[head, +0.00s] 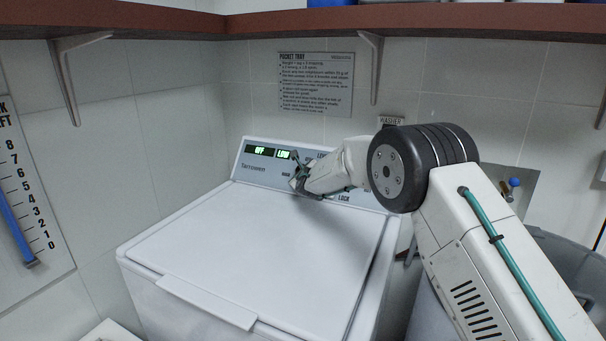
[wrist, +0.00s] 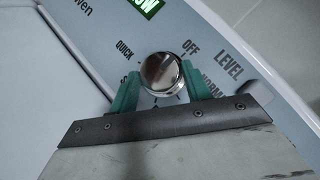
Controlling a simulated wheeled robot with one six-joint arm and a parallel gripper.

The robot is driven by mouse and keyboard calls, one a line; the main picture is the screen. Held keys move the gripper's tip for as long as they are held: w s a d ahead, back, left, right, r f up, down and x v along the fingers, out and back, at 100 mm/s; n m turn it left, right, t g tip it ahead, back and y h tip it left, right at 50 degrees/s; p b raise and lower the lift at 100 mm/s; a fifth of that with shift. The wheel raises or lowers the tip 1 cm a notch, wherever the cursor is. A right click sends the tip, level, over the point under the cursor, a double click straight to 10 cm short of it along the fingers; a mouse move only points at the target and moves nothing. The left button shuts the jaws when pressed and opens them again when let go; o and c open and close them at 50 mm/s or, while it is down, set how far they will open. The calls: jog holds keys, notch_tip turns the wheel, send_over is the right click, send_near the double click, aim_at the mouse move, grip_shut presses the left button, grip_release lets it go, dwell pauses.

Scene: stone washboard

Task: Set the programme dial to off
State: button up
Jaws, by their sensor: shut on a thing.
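The programme dial (wrist: 161,72) is a round shiny metal knob on the washer's pale blue control panel. In the wrist view, my gripper (wrist: 158,80) has its two green fingers closed on the dial's left and right sides. Labels QUICK, OFF and NORM… stand around it, with another partly hidden behind the left finger. I cannot make out a pointer on the knob. In the head view, my gripper (head: 298,173) is at the panel and hides the dial. The green-lit displays there read OFF (head: 260,150) and LOW (head: 284,155).
The white washer (head: 250,240) has its lid shut. A LEVEL label (wrist: 230,64) is right of the dial. A brown shelf (head: 200,24) with brackets runs above. A grey bin (head: 575,250) stands at the right, and a scale board (head: 25,190) hangs left.

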dwell(0.3)
jog(key=o, duration=1)
jog(key=shift+a, duration=0.1)
jog(key=shift+s+d+r, duration=0.15)
jog(key=shift+s+d, duration=0.05)
jog(key=shift+s, duration=0.25)
jog(key=v, duration=0.6)
jog(key=shift+s, duration=0.4)
